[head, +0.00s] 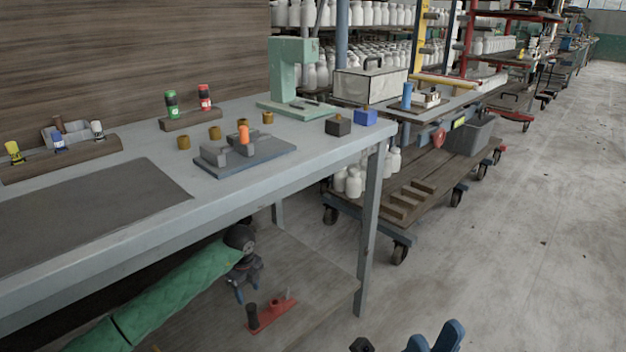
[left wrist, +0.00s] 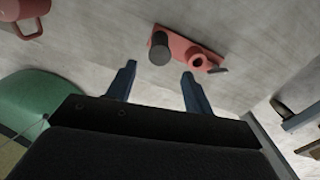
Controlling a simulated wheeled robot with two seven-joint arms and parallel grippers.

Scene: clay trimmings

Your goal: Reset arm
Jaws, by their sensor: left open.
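My left gripper (head: 247,285) hangs below the table top, over the lower shelf (head: 318,292). Its blue fingers are apart and nothing is between them; they also show in the left wrist view (left wrist: 158,68). A red fixture (head: 272,313) with a raised ring and a black cylinder (head: 252,312) lies on the shelf, beyond the fingertips and apart from them. In the left wrist view the red fixture (left wrist: 184,44) and black cylinder (left wrist: 159,50) show past the fingers. My right gripper (head: 434,336) shows only partly at the bottom edge; its opening is unclear.
The table top (head: 330,148) is above my left arm, and a table leg (head: 369,235) stands to the right. A grey fixture (head: 243,158) sits on the table. A wheeled cart (head: 420,205) stands beyond. The floor (head: 520,230) at right is clear. A red mug (left wrist: 24,10) shows in the left wrist view.

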